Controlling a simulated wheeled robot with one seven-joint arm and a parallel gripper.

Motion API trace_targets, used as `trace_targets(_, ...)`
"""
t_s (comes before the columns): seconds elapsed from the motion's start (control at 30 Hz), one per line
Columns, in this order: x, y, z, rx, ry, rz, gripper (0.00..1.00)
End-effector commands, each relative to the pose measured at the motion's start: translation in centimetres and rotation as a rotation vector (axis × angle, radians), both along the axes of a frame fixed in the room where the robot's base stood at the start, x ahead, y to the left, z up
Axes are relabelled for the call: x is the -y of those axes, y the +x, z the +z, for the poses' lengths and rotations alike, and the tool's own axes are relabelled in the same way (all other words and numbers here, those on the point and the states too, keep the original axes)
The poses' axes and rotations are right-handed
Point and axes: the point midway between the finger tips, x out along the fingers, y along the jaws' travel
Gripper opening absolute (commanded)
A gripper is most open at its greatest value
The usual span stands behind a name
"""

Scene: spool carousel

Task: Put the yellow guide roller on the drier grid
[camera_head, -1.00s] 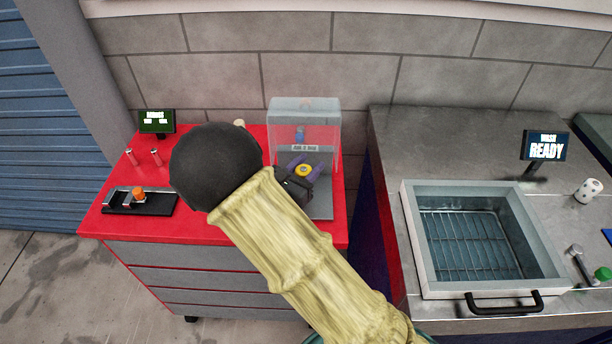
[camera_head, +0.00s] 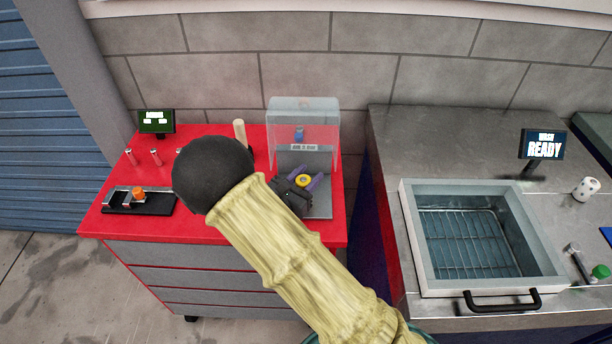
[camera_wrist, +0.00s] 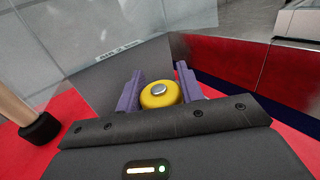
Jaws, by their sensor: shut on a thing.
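The yellow guide roller (camera_head: 303,181) is between the purple fingers of my gripper (camera_head: 305,182). In the wrist view the roller (camera_wrist: 160,93) shows a yellow ring with a silver centre, and the fingers of my gripper (camera_wrist: 160,90) are shut on it from both sides. In the head view it is at the front of a clear-hooded station (camera_head: 303,120) on the red cabinet top. The drier grid cannot be told for certain; a wire grid (camera_head: 458,245) lies inside the open basin at right, beside a screen reading "READY".
The basin (camera_head: 412,240) has a raised rim and a black front handle (camera_head: 503,301). A gap separates the red cabinet (camera_head: 240,262) from the metal counter (camera_head: 400,130). A pale upright post (camera_head: 240,134) stands near my arm. A black tray (camera_head: 150,203) lies at left.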

Motion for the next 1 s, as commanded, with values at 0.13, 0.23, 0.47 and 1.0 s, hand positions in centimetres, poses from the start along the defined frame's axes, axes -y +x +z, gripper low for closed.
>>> trace_targets(0.13, 0.0, 0.0, -0.3, -0.001, -0.001, -0.001, 0.47)
trace_targets(0.23, 0.1, 0.0, -0.3, -0.001, -0.001, -0.001, 0.59)
trace_targets(0.47, 0.1, 0.0, -0.2, 0.0, 0.0, -0.002, 0.59)
trace_targets(1.0, -4.0, -5.6, 0.0, -0.001, 0.001, 0.0, 0.59)
